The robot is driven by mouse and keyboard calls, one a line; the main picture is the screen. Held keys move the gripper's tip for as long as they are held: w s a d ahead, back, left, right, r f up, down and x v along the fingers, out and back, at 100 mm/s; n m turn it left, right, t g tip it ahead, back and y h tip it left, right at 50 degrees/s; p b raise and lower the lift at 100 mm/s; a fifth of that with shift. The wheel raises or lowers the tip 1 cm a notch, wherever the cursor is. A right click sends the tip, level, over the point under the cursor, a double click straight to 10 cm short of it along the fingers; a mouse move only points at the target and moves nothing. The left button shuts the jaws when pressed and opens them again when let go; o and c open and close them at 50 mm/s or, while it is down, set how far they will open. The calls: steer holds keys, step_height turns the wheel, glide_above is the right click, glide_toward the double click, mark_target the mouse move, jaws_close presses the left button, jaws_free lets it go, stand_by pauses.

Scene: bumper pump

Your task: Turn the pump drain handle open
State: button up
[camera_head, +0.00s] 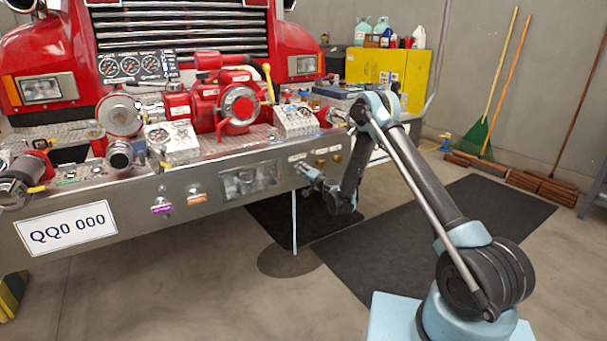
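The pump drain handle cannot be made out clearly; my gripper covers part of the right end of the silver bumper (95,262). My gripper (304,171) is at the bumper's front face, by small labels, and seems to touch or nearly touch it. Its fingers are too small to tell open from shut. A thin pale stream (294,222), like water, falls from under the bumper just left of my gripper onto a dark wet patch (287,262). The red pump (236,104) sits on the bumper.
Purple (161,206) and orange (197,198) tagged pulls are on the bumper front, further left. Two brass knobs sit right of my gripper. Dark mats (430,235) cover the floor below. A yellow cabinet (385,66) and brooms stand behind.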

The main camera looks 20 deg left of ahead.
steer(key=shift+d, duration=0.1)
steer(key=v, duration=0.7)
steer(key=shift+s, duration=0.2)
